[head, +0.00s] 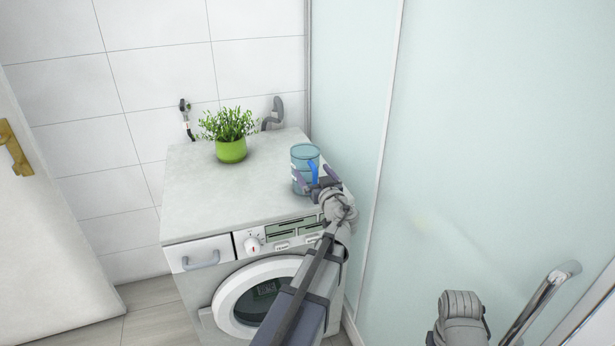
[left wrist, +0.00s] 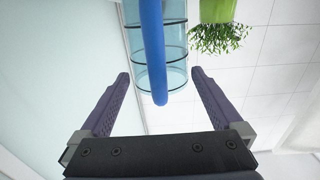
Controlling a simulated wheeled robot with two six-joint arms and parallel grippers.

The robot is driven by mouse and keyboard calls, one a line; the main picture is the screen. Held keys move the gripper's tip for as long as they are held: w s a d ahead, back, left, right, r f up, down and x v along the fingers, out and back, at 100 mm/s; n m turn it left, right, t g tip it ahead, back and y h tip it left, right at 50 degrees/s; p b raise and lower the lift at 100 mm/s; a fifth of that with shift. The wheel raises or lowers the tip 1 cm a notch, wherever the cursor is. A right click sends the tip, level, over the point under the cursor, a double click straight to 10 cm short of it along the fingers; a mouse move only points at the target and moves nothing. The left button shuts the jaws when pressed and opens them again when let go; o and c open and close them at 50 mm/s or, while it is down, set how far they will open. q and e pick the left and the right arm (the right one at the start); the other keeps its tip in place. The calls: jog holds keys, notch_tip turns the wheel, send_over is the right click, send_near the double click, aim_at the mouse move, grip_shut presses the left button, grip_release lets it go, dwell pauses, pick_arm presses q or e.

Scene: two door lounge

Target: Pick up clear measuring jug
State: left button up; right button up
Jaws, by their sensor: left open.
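The clear measuring jug (head: 303,153) is a bluish see-through cylinder with a blue handle. It stands upright on the washing machine top (head: 190,190), near its right edge. My left gripper (head: 316,181) is open at the jug's front, by the handle. In the left wrist view the picture is upside down; the jug (left wrist: 175,60) lies beyond the fingertips, and its blue handle (left wrist: 153,50) runs between the two purple fingers (left wrist: 160,74). Neither finger visibly touches the handle. The jug's lower front is partly hidden by the gripper in the head view.
A green pot with a leafy plant (head: 231,149) stands at the back of the machine top, left of the jug. The frosted glass panel (head: 350,110) rises close to the machine's right side. The machine top's left half is clear. A door (head: 45,210) is at the left.

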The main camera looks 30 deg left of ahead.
pick_arm(q)
jog(key=x, duration=0.3)
jog(key=shift+w, duration=0.1)
jog(key=c, duration=1.3)
